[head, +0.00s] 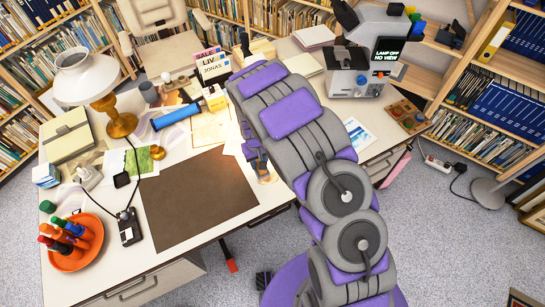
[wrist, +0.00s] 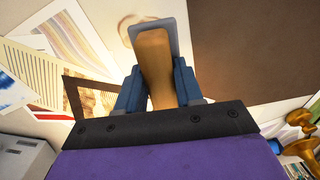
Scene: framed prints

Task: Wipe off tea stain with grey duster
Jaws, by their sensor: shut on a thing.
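My gripper (wrist: 152,90) is shut on the grey duster (wrist: 156,50), a tan wooden block with a grey edge showing at its far end. In the head view my gripper (head: 255,158) hangs low over the desk, just right of the brown desk mat (head: 195,200). The tea stain (wrist: 126,30) shows as a faint brownish curve on the pale desk top, beside the duster's left edge in the wrist view. The duster's underside is hidden, and I cannot tell whether it touches the desk.
Papers (wrist: 30,75) lie beside the gripper. A brass lamp (head: 120,118), a blue roll (head: 175,117), an orange tray of bottles (head: 75,245) and a microscope (head: 365,60) stand on the desk. The brown mat's surface is clear.

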